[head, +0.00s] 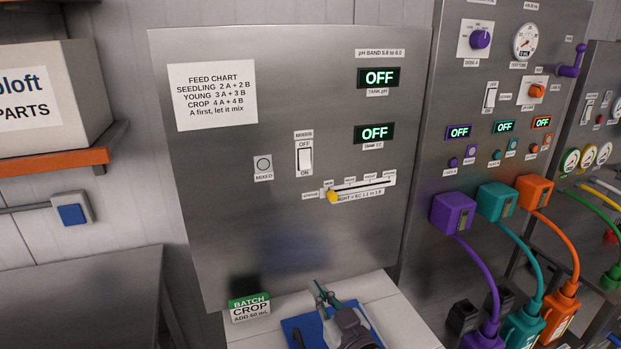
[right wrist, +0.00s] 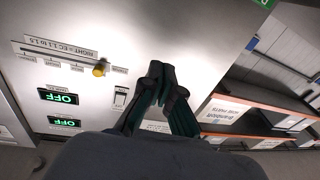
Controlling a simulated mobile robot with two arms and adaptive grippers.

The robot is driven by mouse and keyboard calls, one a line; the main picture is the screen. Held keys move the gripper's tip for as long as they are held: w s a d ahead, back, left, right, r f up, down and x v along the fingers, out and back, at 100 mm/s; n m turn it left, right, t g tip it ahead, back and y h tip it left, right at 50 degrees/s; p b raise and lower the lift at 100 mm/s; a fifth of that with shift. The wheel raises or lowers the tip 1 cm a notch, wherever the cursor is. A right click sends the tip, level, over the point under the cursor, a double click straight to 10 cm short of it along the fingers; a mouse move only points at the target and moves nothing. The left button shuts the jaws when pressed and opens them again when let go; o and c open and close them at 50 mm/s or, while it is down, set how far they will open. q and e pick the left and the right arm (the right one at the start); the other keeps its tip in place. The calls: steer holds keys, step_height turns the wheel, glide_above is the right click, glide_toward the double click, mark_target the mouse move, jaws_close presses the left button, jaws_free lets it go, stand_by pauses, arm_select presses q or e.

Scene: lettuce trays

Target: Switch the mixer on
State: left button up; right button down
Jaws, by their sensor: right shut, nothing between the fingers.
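The mixer switch (head: 305,159) is a white rocker on the grey steel panel (head: 230,215), marked OFF above and ON below. Which end is pressed is too small to tell. It also shows in the right wrist view (right wrist: 120,97), where the picture is upside down. My right gripper (head: 327,292) is low in front of the panel, below the switch in the head view. In the right wrist view its dark green and black fingers (right wrist: 163,72) are together and empty, beside the switch and apart from it in the picture. My left gripper is not in view.
A slider with a yellow knob (head: 333,197) sits below the switch. A round MIXED indicator (head: 263,165) is to its left. Two readouts (head: 378,77) (head: 374,133) show OFF. A batch card (head: 249,308) stands on the ledge. Coloured dosing units and hoses (head: 452,212) are at right.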

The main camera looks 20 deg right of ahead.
step_height(320, 180, up, 13)
steer(key=w+d+m+t+h, duration=0.2)
steer(key=d+t, duration=0.1)
steer(key=t, duration=0.4)
steer(key=shift+w+f, duration=0.15)
steer(key=shift+f, duration=0.05)
steer(key=p, duration=0.4)
glide_toward(305, 162)
step_height(305, 162, up, 5)
steer(key=shift+w+a+f+p, duration=0.1)
steer(key=shift+w+f+p, duration=0.1)
steer(key=shift+w, duration=0.6)
steer(key=shift+w+d+f+p, duration=0.15)
steer(key=shift+w+f, duration=0.1)
steer(key=shift+w, duration=0.55)
steer(key=shift+w+a+f+p, duration=0.15)
steer(key=shift+w+f+p, duration=0.05)
steer(key=shift+w, duration=0.65)
